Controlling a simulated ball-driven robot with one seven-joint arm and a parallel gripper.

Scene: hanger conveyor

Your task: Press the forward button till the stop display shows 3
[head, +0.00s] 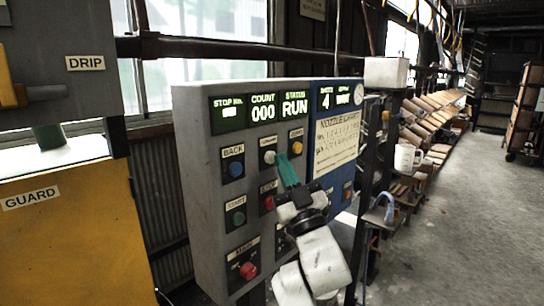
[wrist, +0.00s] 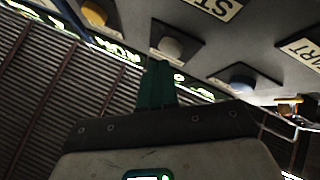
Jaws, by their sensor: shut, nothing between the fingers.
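The grey control panel (head: 195,180) stands in front of me in the head view. The forward button is a pale round button (head: 270,157) under a small label, right of the blue BACK button (head: 236,169). A pale button also shows in the wrist view (wrist: 171,46), just beyond my fingertips. The stop display (head: 228,112) is lit at the upper left, but its digit is too small to read. My gripper (head: 284,161) has its green fingers closed together, tips close to the forward button. I cannot tell whether they touch it.
The count display (head: 263,112) reads 000 and the status display (head: 295,108) reads RUN. A yellow button (head: 297,148) sits to the right, a red one (head: 268,202) below. A red main knob (head: 248,270) is at lower left. Open floor (head: 450,220) lies right.

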